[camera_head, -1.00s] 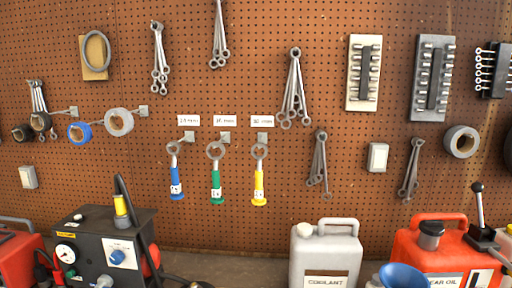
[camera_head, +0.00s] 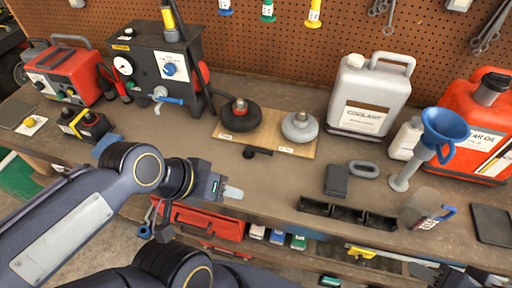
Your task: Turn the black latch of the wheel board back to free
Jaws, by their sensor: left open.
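The wheel board (camera_head: 268,137) is a light wooden board lying on the bench, with a black wheel (camera_head: 240,118) at its left and a grey wheel (camera_head: 299,127) at its right. The black latch (camera_head: 257,151) sits at the middle of the board's front edge, its dark handle lying roughly sideways. My left gripper (camera_head: 233,192) is open and empty, in front of and below the latch, near the bench's front edge, apart from the board. My right gripper is not in view.
A black gauge box (camera_head: 150,75) stands left of the board, with a blue-handled valve beside it. A coolant jug (camera_head: 371,95), a blue funnel (camera_head: 443,127) and a black tray (camera_head: 346,214) are to the right. Bare bench lies between the latch and my left gripper.

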